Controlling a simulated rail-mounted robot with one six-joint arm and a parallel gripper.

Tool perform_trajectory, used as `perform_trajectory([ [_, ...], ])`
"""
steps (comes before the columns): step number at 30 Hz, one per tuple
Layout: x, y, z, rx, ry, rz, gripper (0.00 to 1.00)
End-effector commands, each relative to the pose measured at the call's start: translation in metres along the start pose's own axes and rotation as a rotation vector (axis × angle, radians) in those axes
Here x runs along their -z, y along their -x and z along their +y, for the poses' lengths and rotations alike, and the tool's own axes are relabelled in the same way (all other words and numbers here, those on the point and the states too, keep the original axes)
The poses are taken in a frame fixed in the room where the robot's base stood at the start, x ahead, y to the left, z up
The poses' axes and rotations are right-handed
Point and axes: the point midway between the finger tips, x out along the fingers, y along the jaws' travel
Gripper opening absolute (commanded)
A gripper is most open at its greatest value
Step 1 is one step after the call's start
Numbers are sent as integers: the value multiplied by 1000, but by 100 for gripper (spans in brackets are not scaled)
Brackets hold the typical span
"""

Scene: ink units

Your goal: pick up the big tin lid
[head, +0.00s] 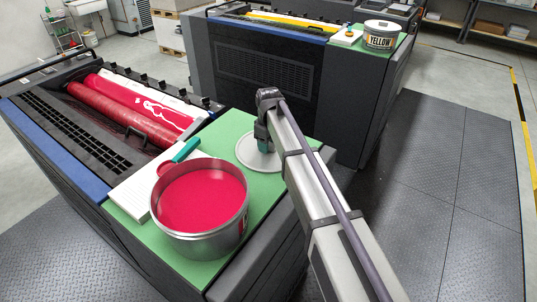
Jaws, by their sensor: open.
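The big tin lid (252,152) is a pale round disc lying on the green top (224,130) of the near ink unit. It lies behind the open tin of red ink (202,205), apart from it. My arm reaches in from the lower right, and its wrist stands over the lid's right part. My gripper (262,146) points down at the lid, mostly hidden by the wrist. The fingertips are too small and covered to tell whether they touch the lid.
A teal-handled spatula (184,151) lies by the red ink tin on a white pad (131,196). The red roller (122,112) is to the left. A second unit (268,80) with a yellow ink tin (381,35) stands behind. The dark floor plates (425,160) at right are clear.

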Motion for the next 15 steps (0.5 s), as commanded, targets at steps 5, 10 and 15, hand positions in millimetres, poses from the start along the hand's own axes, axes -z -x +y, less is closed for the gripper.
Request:
perform_trajectory([
  [5, 0, 2, 0, 0, 0, 0, 47],
  [10, 0, 2, 0, 0, 0, 0, 30],
  [15, 0, 2, 0, 0, 0, 0, 14],
])
